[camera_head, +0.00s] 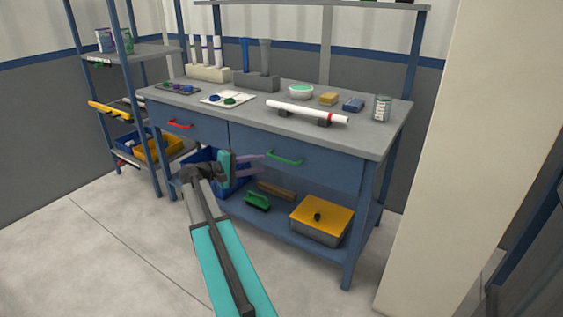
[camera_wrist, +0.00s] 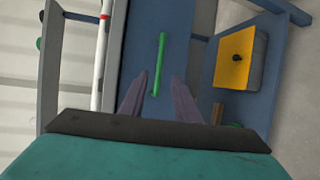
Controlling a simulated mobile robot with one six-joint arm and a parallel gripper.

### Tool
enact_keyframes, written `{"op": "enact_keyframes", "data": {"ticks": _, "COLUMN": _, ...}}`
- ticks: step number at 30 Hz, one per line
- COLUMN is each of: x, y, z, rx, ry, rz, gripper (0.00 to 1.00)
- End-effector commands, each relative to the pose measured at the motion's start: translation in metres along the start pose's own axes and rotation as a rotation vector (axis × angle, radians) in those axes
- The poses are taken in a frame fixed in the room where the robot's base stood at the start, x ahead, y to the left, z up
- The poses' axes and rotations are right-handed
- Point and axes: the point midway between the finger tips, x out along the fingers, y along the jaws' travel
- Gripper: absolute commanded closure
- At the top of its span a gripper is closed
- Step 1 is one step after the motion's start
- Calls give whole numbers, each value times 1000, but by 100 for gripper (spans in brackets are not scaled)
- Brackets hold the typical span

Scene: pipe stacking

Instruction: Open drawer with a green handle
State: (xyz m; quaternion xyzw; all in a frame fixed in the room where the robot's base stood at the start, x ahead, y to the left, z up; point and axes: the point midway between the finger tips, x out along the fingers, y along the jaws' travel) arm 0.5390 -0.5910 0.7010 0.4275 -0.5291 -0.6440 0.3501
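The blue drawer (camera_head: 335,172) with the green handle (camera_head: 285,157) is closed, on the right side of the workbench. In the wrist view the green handle (camera_wrist: 160,62) stands upright in the picture, on the blue drawer front (camera_wrist: 185,35). My gripper (camera_head: 260,162) is in front of the bench, just left of the handle in the head view. In the wrist view my gripper (camera_wrist: 158,82) is open, its two purple-grey fingers apart. The handle's lower end shows between the fingertips. No contact is clear, and the exact distance is hard to tell.
A second drawer with a red handle (camera_head: 180,124) is at left. A white pipe (camera_head: 300,112) lies on holders on the benchtop (camera_head: 350,137). On the lower shelf are a yellow-lidded box (camera_head: 322,217) and a green brush (camera_head: 257,200). Floor in front is clear.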

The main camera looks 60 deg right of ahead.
Motion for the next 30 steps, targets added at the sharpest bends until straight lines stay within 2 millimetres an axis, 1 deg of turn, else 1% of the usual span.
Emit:
{"op": "enact_keyframes", "data": {"ticks": 1, "x": 8, "y": -1, "z": 0, "rx": 0, "ry": -2, "rz": 0, "gripper": 71}}
{"op": "enact_keyframes", "data": {"ticks": 6, "x": 32, "y": -1, "z": 0, "rx": 1, "ry": -2, "rz": 0, "gripper": 71}}
{"op": "enact_keyframes", "data": {"ticks": 21, "x": 101, "y": -1, "z": 0, "rx": 0, "ry": -2, "rz": 0, "gripper": 71}}
{"op": "enact_keyframes", "data": {"ticks": 25, "x": 112, "y": -1, "z": 0, "rx": 0, "ry": -2, "rz": 0, "gripper": 71}}
{"op": "enact_keyframes", "data": {"ticks": 30, "x": 118, "y": 0, "z": 1, "rx": 0, "ry": -1, "rz": 0, "gripper": 71}}
